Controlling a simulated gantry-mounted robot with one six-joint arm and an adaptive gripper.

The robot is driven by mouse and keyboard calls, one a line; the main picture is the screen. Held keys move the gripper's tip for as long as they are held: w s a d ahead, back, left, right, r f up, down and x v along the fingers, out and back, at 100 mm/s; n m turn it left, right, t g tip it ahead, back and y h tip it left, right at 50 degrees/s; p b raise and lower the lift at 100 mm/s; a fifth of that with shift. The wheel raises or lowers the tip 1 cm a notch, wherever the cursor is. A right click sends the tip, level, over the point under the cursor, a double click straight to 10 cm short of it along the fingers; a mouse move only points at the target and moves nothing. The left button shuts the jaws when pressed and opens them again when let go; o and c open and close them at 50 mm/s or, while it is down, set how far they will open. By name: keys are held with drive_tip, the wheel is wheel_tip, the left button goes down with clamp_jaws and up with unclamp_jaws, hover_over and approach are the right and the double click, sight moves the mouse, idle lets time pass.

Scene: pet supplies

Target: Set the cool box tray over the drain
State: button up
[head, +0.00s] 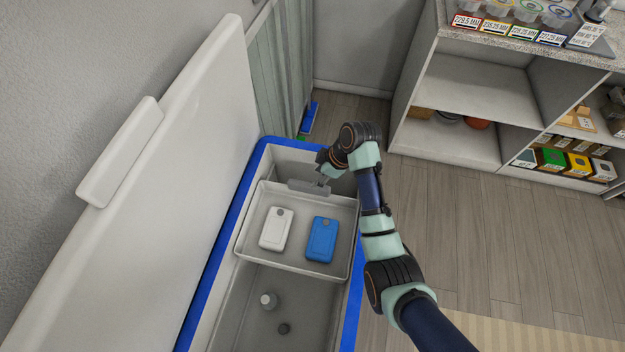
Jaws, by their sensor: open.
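The cool box (205,283) stands open with its white lid leaned back at the left. A light grey tray (296,264) sits across its far part, holding a white pack (276,229) and a blue pack (322,239). On the box floor nearer the camera is a small dark round spot (284,328), which looks like the drain. The tray is apart from it, towards the far end. My gripper (318,185) is open at the tray's far rim, by a grey grip piece (306,187). The fingertips are small, and I cannot tell whether they touch the rim.
A small whitish cylinder (268,300) stands on the box floor beside the dark spot. The near part of the box is otherwise bare. A shelf unit (470,85) with goods stands at the upper right.

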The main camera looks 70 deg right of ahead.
sight(309, 186)
drive_tip(key=shift+w+a+f, duration=0.1)
drive_tip(key=shift+w+f, duration=0.05)
drive_tip(key=shift+f, duration=0.15)
drive_tip(key=b+x, duration=0.3)
drive_tip(key=x, duration=0.4)
drive_tip(key=shift+w+f, duration=0.1)
drive_tip(key=shift+w, duration=0.05)
clamp_jaws()
